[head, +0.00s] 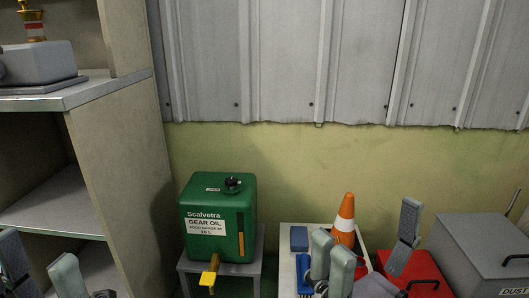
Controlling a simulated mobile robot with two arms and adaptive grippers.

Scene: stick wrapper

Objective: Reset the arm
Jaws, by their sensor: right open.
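My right gripper (370,222) is at the lower right, in front of a white-topped stand. Its grey fingers are spread apart, with nothing held between them. My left gripper (38,248) is at the lower left corner, partly cut off by the frame. Its fingers stand apart in front of the shelf, and I see nothing between them. The palms and most of both arms are out of view.
A green gear oil can (218,220) with a yellow tap sits on a low stand. An orange cone (345,215), a blue item (299,239), a red box (421,268) and a grey bin (477,246) are near my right gripper. A shelf (122,140) stands left.

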